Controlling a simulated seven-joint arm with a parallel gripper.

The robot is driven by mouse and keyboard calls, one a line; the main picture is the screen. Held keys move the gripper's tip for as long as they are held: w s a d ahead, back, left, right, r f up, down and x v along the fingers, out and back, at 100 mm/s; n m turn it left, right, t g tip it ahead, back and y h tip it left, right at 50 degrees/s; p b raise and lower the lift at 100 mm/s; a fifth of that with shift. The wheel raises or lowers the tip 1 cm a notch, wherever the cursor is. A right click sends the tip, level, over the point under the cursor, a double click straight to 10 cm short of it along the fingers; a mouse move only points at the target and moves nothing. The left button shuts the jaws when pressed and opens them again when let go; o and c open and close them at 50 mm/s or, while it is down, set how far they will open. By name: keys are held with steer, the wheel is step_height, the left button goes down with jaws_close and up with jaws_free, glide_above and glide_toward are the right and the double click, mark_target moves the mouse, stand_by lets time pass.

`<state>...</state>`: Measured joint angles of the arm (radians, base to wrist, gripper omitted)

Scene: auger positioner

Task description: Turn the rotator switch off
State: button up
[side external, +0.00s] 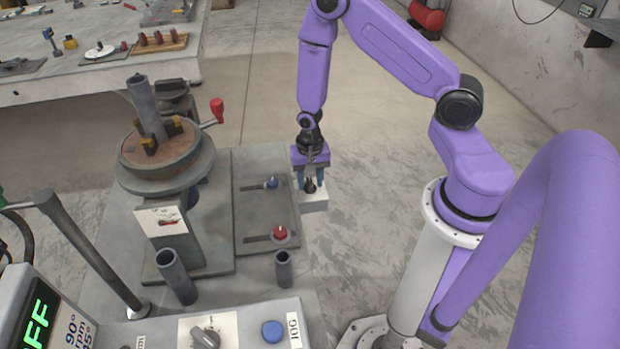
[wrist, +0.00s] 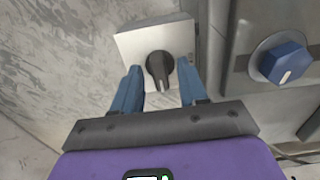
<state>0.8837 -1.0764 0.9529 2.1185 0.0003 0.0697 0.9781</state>
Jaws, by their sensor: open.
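A black rotary knob (wrist: 160,72) with a light pointer line sits on a small white box (wrist: 140,42) in the wrist view. My gripper (wrist: 159,66) is open, its two blue fingers on either side of the knob with visible gaps. In the side view, my gripper (side external: 310,182) points down over the white box (side external: 316,206) at the right edge of the grey plate. The knob is partly hidden by the fingers there. I cannot tell from the frames whether this knob is at on or off.
A blue knob (wrist: 283,62) is right of the box in the wrist view. In the side view a red knob (side external: 281,234), a round turntable (side external: 165,165) with a red-handled crank, and a control panel with a grey knob (side external: 205,338) and blue button (side external: 273,331) stand nearby.

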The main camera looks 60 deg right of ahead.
jaws_close()
steer(key=shift+n, duration=0.3)
steer(key=n, duration=0.3)
steer(key=shift+n, duration=0.4)
steer(key=n, duration=0.4)
steer(key=shift+n, duration=0.3)
steer(key=n, duration=0.8)
steer(key=shift+n, duration=0.4)
